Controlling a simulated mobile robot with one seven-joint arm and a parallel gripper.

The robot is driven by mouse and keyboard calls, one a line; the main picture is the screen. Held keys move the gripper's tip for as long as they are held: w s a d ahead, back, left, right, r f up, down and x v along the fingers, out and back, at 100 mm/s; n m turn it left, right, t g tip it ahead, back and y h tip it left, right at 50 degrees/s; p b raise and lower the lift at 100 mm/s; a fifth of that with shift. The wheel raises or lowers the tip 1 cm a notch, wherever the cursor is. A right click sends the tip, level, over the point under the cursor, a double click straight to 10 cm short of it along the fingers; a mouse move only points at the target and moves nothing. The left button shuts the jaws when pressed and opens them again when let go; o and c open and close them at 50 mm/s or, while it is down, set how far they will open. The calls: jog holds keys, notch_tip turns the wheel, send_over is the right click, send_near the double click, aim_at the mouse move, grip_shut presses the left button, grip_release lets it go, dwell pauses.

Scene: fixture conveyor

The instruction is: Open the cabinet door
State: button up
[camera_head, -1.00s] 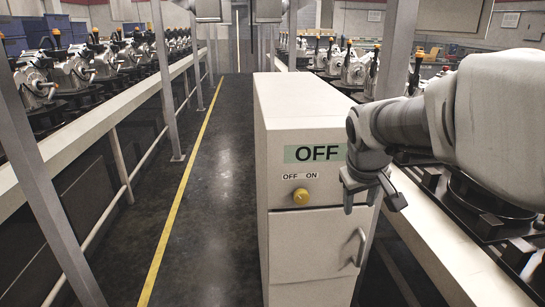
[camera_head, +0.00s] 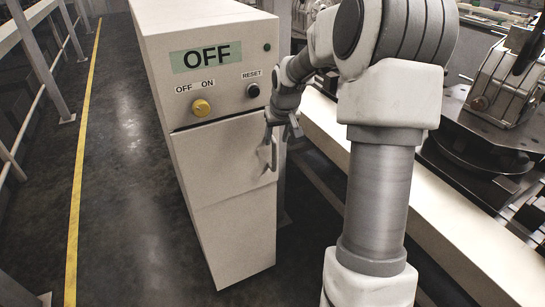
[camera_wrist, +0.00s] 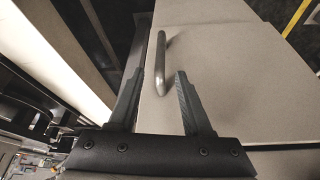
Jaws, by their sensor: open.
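A beige cabinet (camera_head: 165,75) stands upright in the middle of the head view. Its door (camera_head: 222,155), below the control panel, appears closed. The metal bar handle (camera_head: 272,156) is near the door's right edge and is partly covered by my gripper (camera_head: 283,138). In the wrist view, the handle (camera_wrist: 161,62) lies ahead of my gripper (camera_wrist: 160,72), its near end in line with the gap between the fingertips. The fingers are apart and hold nothing. I cannot tell how much depth separates the tips from the handle.
A conveyor (camera_head: 440,240) with fixtures runs close on the right. Dark floor (camera_head: 125,190) left of the cabinet is clear.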

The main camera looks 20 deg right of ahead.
aim_at(273, 154)
jog(key=b+x, duration=0.2)
jog(key=x, duration=0.8)
jog(key=shift+w, duration=0.1)
grip_shut()
dwell(1.1)
